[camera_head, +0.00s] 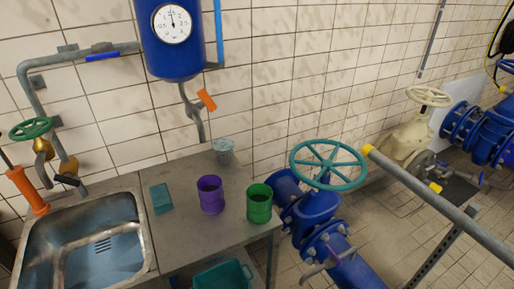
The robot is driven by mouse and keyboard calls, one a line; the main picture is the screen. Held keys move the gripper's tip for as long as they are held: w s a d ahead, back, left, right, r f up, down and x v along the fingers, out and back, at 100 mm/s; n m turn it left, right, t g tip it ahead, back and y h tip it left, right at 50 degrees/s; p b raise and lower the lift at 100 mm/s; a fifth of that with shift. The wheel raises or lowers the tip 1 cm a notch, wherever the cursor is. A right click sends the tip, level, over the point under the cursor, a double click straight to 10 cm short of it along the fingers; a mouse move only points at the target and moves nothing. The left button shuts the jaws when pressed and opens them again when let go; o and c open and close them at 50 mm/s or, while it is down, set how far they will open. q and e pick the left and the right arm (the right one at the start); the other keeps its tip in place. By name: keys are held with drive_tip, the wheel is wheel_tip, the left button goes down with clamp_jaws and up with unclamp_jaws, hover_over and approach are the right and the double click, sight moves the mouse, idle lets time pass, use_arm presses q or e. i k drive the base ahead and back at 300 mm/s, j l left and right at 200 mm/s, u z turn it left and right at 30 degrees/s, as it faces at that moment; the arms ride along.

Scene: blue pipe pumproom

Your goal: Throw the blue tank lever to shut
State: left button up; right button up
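The blue tank (178,50) hangs on the tiled wall at the top, with a round white gauge (172,24) on its front. A grey pipe (189,103) comes out of its bottom and bends down to the counter. A small orange lever (206,99) sits on this pipe, tilted, its upper end leaning left. A blue lever (103,57) lies along the grey horizontal pipe left of the tank. Neither of my grippers is in view, and nothing touches either lever.
Below is a metal counter (185,240) with a sink (85,245), a teal sponge-like block (161,198), a purple mug (210,195), a green mug (259,204) and a grey cup (223,150). A large blue valve with a teal handwheel (328,165) stands right of the counter.

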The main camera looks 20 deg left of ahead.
sight(103, 54)
drive_tip(key=u, duration=1.65)
drive_tip(key=i+j+u, duration=0.2)
drive_tip(key=j, duration=0.15)
drive_tip(key=j+u, duration=0.25)
drive_tip(key=i+j, duration=0.05)
drive_tip(key=j, duration=0.05)
